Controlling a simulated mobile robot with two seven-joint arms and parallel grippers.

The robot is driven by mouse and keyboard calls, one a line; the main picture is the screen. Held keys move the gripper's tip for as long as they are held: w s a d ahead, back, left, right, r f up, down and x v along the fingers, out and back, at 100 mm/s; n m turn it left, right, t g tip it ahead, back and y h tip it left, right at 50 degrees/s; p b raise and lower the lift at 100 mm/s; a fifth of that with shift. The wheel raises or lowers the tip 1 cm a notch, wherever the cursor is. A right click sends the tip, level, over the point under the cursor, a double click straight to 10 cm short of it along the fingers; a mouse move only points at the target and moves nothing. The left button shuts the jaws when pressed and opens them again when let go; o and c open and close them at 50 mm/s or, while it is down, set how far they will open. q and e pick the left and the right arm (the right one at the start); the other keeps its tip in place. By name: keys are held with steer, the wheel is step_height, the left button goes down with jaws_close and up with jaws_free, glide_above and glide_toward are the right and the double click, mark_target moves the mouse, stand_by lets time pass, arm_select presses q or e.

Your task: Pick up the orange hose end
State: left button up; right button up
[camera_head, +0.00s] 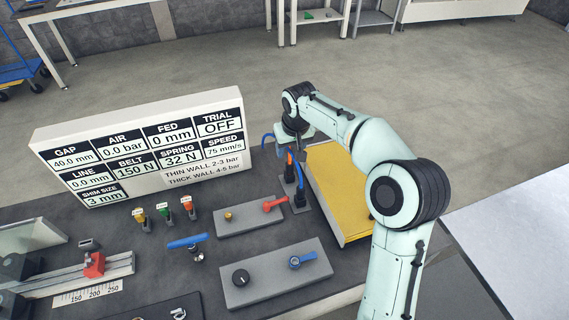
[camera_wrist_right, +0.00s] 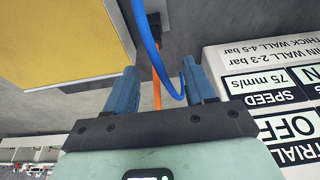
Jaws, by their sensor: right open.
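The orange hose (camera_head: 290,158) stands up from dark fittings on the bench, beside the yellow panel. In the right wrist view the orange hose (camera_wrist_right: 157,90) runs between my fingers, partly behind a blue hose (camera_wrist_right: 150,45). My right gripper (camera_head: 291,141) is over the hoses in the head view, its fingers small and partly hidden. In the wrist view my right gripper (camera_wrist_right: 160,82) is open, one finger on each side of the orange hose. I cannot tell whether a finger touches it. The hose's free tip is not clear. My left gripper is not in view.
The display board (camera_head: 145,150) stands close left of the hoses. A yellow panel (camera_head: 333,185) lies close on the right. Grey plates with an orange-red lever (camera_head: 275,203) and a blue lever (camera_head: 303,259) are in front. A blue-handled valve (camera_head: 187,241) stands further left.

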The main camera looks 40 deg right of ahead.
mark_target(290, 161)
steer(key=x, duration=0.6)
steer(key=shift+s, duration=0.15)
steer(key=x, duration=0.5)
steer(key=shift+w+d+f, duration=0.2)
steer(key=shift+w+d, duration=0.05)
steer(key=shift+d, duration=0.2)
jaws_close()
